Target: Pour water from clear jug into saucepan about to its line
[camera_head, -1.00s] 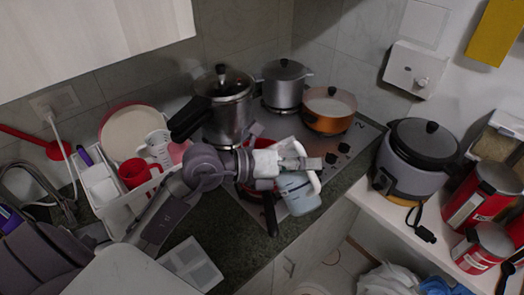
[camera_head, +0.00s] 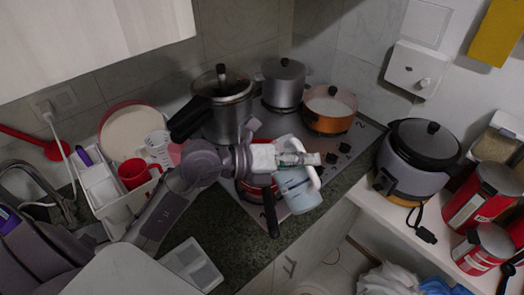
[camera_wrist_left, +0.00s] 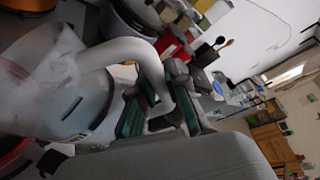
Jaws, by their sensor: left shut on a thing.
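The clear jug (camera_head: 299,190) looks pale blue and translucent, with a white handle. My left gripper (camera_head: 305,159) is shut on the handle and holds the jug over the front of the stove, tilted. The left wrist view shows the curved handle (camera_wrist_left: 118,49) between my fingers (camera_wrist_left: 150,112) and the jug's grey-blue body (camera_wrist_left: 75,105) at left. The red saucepan (camera_head: 249,190) is on the front of the stove, just left of and below the jug, its black handle (camera_head: 270,213) towards me. My wrist and the jug hide much of it. I cannot make out its line or any water stream.
A pressure cooker (camera_head: 222,100), a steel pot (camera_head: 283,82) and an orange pan (camera_head: 329,109) stand at the back of the stove. A dish rack (camera_head: 118,205) is at left. A rice cooker (camera_head: 420,155) and red canisters (camera_head: 483,197) stand at right.

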